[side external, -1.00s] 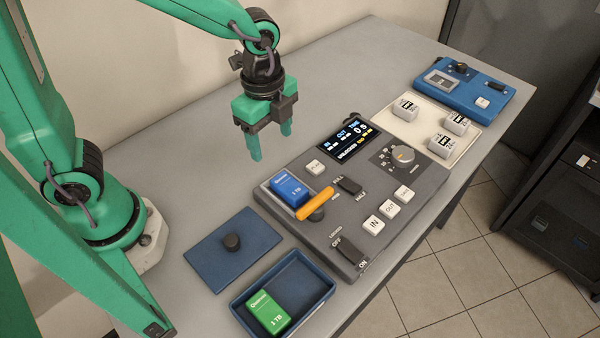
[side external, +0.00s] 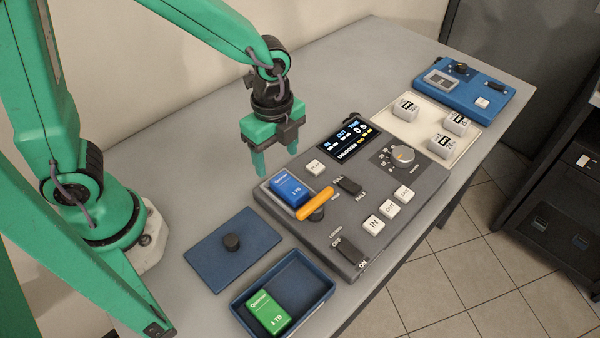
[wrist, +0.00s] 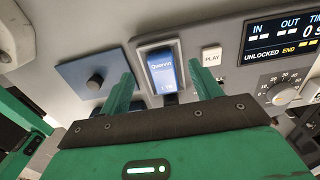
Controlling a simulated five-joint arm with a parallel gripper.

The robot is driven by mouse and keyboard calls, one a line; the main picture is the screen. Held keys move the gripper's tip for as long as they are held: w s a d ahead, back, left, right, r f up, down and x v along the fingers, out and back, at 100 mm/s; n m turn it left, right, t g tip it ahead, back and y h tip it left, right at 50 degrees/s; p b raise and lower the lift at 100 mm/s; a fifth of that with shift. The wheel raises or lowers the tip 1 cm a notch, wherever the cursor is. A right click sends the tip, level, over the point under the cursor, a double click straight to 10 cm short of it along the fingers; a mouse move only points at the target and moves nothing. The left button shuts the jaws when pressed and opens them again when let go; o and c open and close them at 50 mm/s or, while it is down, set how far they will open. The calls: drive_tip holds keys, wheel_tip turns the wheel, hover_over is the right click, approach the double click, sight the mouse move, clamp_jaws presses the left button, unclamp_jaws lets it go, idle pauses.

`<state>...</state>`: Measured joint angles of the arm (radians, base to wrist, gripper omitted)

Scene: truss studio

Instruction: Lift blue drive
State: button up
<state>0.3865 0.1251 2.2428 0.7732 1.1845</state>
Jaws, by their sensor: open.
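The blue drive (side external: 289,188), labelled 1 TB, sits in a slot at the left end of the grey control console (side external: 340,228). An orange lever (side external: 314,204) lies beside its front right edge. My gripper (side external: 275,164) is open and empty, above and behind the drive and apart from it. In the wrist view the blue drive (wrist: 163,72) shows between my two fingers (wrist: 162,88), farther off. The lower end of the drive and the lever are partly hidden there by my gripper.
A blue tray (side external: 318,272) holds a green drive (side external: 266,313). A blue lid (side external: 207,252) with a black knob lies beside it. The console display (side external: 352,140) reads UNLOCKED. A white tray (side external: 426,139) with several white blocks and a blue box (side external: 462,88) stand at the far right.

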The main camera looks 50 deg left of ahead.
sight(277, 175)
drive_tip(key=shift+f, duration=2.55)
drive_tip(key=c, duration=1.2)
drive_tip(key=shift+o, duration=0.2)
drive_tip(key=shift+r, duration=0.15)
drive_tip(key=shift+r, duration=0.7)
wheel_tip(277, 175, up, 3)
drive_tip(key=shift+s+d+f, duration=0.1)
drive_tip(key=shift+s+d, duration=0.05)
drive_tip(key=s+d+r, duration=0.6)
drive_tip(key=s, duration=0.3)
drive_tip(key=shift+d+r, duration=0.3)
drive_tip(key=shift+d, duration=0.05)
